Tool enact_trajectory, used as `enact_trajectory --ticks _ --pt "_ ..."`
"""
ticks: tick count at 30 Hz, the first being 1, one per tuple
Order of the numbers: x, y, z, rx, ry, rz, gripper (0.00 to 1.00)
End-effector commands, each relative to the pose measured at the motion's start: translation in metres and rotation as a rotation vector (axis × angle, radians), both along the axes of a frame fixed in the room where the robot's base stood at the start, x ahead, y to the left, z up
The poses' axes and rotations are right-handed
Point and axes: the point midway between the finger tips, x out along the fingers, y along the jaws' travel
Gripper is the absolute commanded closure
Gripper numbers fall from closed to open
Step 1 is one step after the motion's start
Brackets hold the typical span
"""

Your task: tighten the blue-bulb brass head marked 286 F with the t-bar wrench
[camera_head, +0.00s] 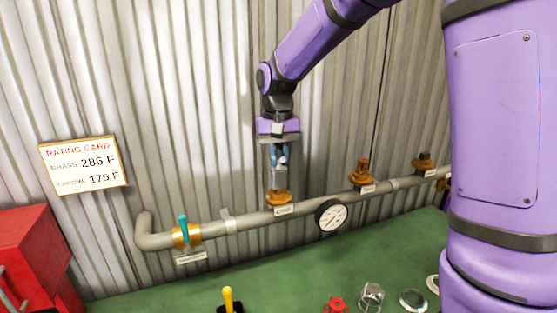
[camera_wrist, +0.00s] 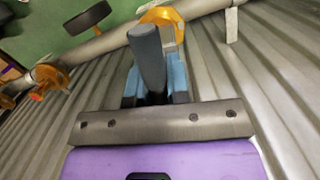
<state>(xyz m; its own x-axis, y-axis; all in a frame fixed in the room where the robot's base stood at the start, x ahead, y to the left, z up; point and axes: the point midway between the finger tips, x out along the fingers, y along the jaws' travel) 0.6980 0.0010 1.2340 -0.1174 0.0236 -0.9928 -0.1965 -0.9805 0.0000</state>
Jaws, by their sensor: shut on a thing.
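My gripper (camera_head: 279,165) points down above a brass head (camera_head: 278,198) on the pipe and is shut on the t-bar wrench. The wrench's grey-blue bar (camera_wrist: 147,58) stands out between the blue finger pads in the wrist view. The wrench's lower end and the top of the head are hard to make out, so I cannot tell whether they are engaged. The bulb colour of this head is hidden, and its small label is unreadable. The rating card (camera_head: 84,166) reads brass 286 F and chrome 175 F.
The grey pipe (camera_head: 250,222) runs along the corrugated wall. Loose parts and a yellow-handled item (camera_head: 228,299) lie on the green bench.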

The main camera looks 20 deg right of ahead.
Motion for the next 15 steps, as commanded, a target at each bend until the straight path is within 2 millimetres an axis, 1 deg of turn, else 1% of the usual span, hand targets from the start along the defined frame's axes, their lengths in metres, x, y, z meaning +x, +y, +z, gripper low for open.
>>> enact_trajectory --ticks 15 --pt "0.0 0.0 0.018 0.0 -0.001 0.0 1.0"
